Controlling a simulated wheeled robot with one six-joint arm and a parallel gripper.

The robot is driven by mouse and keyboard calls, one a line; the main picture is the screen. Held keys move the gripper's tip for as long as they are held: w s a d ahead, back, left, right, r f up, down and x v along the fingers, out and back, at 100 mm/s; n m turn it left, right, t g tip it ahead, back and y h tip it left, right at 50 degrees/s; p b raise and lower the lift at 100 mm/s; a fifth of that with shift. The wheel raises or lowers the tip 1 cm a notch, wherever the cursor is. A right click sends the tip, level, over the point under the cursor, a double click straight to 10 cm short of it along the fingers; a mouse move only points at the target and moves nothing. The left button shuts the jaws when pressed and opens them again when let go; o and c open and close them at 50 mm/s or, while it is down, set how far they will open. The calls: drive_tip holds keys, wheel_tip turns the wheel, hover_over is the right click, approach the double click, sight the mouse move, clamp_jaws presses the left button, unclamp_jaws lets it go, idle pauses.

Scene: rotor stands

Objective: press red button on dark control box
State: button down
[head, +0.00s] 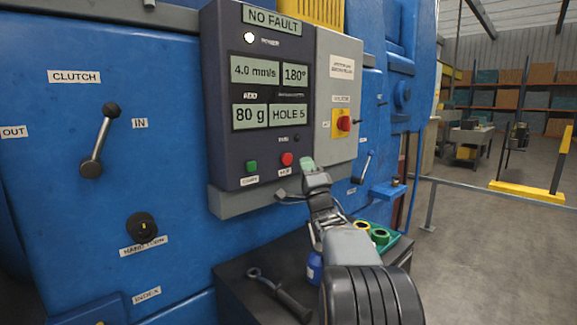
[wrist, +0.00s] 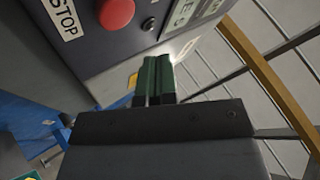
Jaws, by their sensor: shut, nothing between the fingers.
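The dark control box (head: 222,100) is mounted on the blue machine and has lit displays, one reading NO FAULT. Its red button (head: 287,159) sits low on the front face, right of a green button (head: 252,167). In the wrist view the red button (wrist: 116,12) is at the top, partly cut off, beside a STOP label (wrist: 62,17). My gripper (head: 307,163) is shut and empty, its green fingertips just right of the red button in the head view. In the wrist view the fingertips (wrist: 155,78) are below and right of the button, apart from it.
A grey box with a red knob (head: 344,123) adjoins the control box on the right. A grey ledge (head: 235,200) runs beneath. Below, a dark bench top (head: 240,275) holds a dark-handled tool (head: 285,297), a blue container (head: 314,266) and a green tray (head: 400,247).

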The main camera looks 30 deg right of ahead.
drive_tip(key=shift+s+d+b, duration=0.15)
drive_tip(key=shift+s+b, duration=0.15)
drive_tip(key=shift+s, duration=0.55)
idle(0.3)
drive_tip(key=s+a+f+n+g+y+p, duration=0.25)
drive_tip(key=a+f+n+g, duration=0.35)
drive_tip(key=a+f+g, duration=0.7)
drive_tip(key=s+a+f+n+g+y+p, duration=0.1)
drive_tip(key=s+a+f+n+g, duration=0.3)
drive_tip(key=s, duration=0.6)
drive_tip(key=s+a+f+n+g+y+p, duration=0.1)
drive_tip(key=s+a+f+n+g+y, duration=0.1)
drive_tip(key=s+a+f+n+g, duration=0.3)
drive_tip(key=s+a+f+n, duration=0.3)
drive_tip(key=s+a+f, duration=0.2)
drive_tip(key=shift+s+a+f, duration=0.3)
drive_tip(key=shift+a, duration=0.05)
idle(1.7)
